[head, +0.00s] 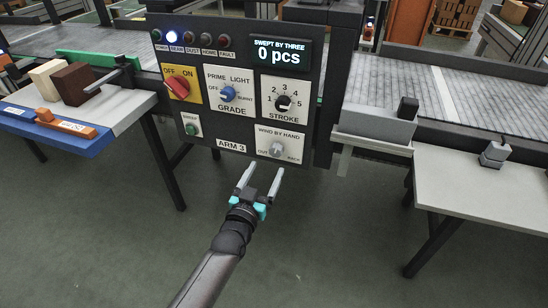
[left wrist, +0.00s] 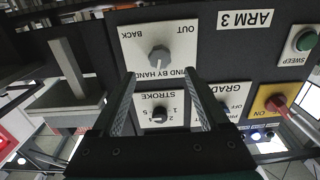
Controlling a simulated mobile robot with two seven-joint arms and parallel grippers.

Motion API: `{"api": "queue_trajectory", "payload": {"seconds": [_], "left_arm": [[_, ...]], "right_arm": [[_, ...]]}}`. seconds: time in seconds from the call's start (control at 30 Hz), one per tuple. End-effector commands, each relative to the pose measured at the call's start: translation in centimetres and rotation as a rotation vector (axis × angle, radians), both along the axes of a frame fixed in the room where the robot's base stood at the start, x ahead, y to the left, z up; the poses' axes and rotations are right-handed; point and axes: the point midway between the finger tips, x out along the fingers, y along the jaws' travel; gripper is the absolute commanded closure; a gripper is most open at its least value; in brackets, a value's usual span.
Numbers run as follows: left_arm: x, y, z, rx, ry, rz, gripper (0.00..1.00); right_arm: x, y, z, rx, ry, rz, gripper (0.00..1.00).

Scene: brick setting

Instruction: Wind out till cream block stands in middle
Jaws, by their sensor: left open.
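The cream block (head: 42,80) stands on the pale table (head: 125,103) at the left, beside a dark brown block (head: 77,84). A dark rod with a crosspiece (head: 122,68) reaches over the table just right of the brown block. The WIND BY HAND knob (head: 277,149), grey and marked OUT and BACK, is low on the black ARM 3 panel; it also shows in the left wrist view (left wrist: 159,57). My left gripper (head: 262,177) is open and empty, a little below and in front of the knob, apart from it. My right gripper is out of view.
The panel carries a red OFF/ON switch (head: 177,87), a GRADE knob (head: 227,93), a STROKE knob (head: 283,102) and a green SWEEP button (head: 191,129). The display (head: 279,53) reads 0 pcs. A pale table (head: 470,185) stands at the right. The floor between is clear.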

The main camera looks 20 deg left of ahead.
Motion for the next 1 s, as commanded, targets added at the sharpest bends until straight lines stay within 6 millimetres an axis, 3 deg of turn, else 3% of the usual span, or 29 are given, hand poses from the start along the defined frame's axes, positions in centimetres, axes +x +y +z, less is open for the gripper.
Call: {"api": "queue_trajectory", "payload": {"seconds": [0.5, 1.0], "left_arm": [[5.7, -0.2, -0.1, -0.001, 0.000, 0.000, 0.22], [7.6, -0.3, 0.0, -0.001, 0.001, 0.000, 0.22]], "right_arm": [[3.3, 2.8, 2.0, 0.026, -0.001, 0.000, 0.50], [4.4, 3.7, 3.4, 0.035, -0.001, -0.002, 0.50]]}}
